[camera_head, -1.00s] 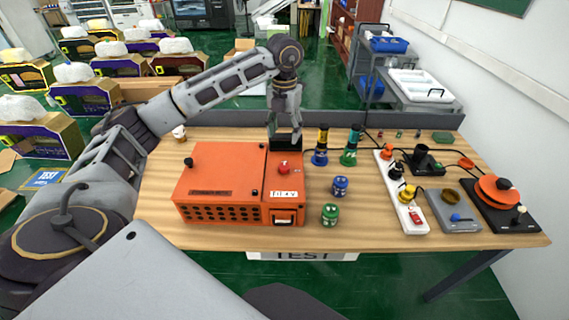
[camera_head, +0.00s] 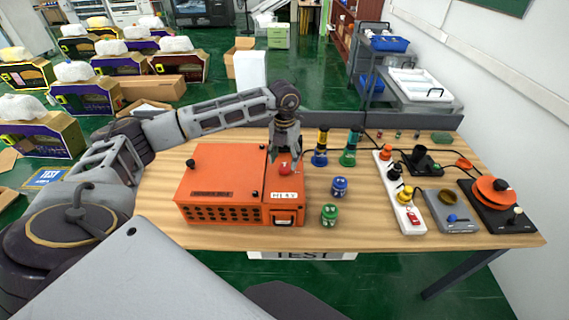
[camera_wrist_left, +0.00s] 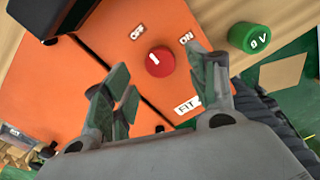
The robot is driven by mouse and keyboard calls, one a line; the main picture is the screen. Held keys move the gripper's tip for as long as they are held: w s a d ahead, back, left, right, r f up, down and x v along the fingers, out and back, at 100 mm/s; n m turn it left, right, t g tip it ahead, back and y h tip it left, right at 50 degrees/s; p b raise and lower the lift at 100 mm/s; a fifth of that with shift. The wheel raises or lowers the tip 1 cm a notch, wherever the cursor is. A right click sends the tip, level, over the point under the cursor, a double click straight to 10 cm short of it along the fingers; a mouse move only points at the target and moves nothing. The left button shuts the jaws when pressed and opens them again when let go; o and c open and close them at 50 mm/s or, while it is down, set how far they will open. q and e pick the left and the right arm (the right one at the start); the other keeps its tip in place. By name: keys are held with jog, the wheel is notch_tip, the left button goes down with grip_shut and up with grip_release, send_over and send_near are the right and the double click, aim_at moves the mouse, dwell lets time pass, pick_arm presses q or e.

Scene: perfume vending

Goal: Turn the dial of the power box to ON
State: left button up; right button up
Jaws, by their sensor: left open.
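The orange power box (camera_head: 222,183) stands on the left part of the wooden table. Its red dial (camera_head: 284,168) sits on the narrower right section of the top. In the left wrist view the red dial (camera_wrist_left: 160,62) has a white mark and lies between the OFF label (camera_wrist_left: 137,33) and the ON label (camera_wrist_left: 187,38). My left gripper (camera_head: 285,156) is above the box at the dial. In the left wrist view its fingers (camera_wrist_left: 165,95) are spread open, one each side, and apart from the dial. My right gripper is in neither view.
Blue (camera_head: 340,187) and green (camera_head: 329,215) cylinders stand right of the box. Two taller bottles stand behind them. A white power strip (camera_head: 398,195) and devices with cables fill the table's right side. Bare wood shows in front of the dark back panel.

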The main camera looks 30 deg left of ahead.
aim_at(285, 167)
pick_arm(q)
jog(key=shift+f+p, duration=0.3)
jog(key=shift+f, duration=1.5)
jog(key=shift+c, duration=0.5)
jog(key=c, duration=1)
